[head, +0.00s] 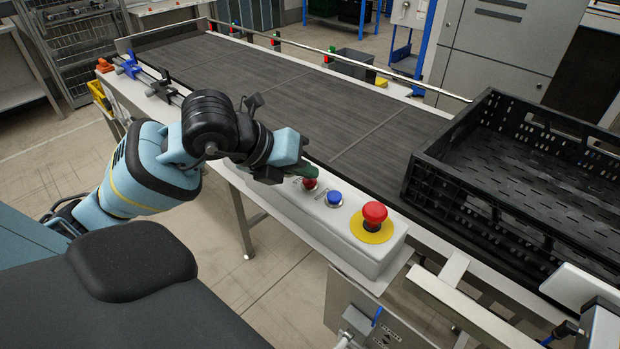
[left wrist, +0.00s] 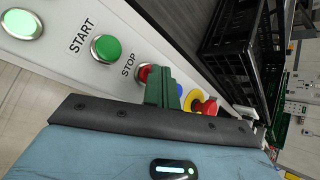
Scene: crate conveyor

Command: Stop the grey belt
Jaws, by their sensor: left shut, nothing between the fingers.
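The grey belt (head: 310,100) runs diagonally across the head view. A white control box (head: 292,203) stands along its near side. My left gripper (head: 314,171) is shut and empty, its dark green fingers just over or beside the red stop button (head: 310,184). In the left wrist view the fingers (left wrist: 162,88) partly cover the red button (left wrist: 145,72) by the STOP label; I cannot tell whether they touch it. The green START button (left wrist: 106,47) is clear there but hidden in the head view. My right gripper is not in view.
A blue button (head: 334,198) and a large red mushroom button (head: 374,212) on a yellow disc (head: 371,229) sit further right on the box. A black crate (head: 436,187) stands on the conveyor at the right. The belt left of it is empty.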

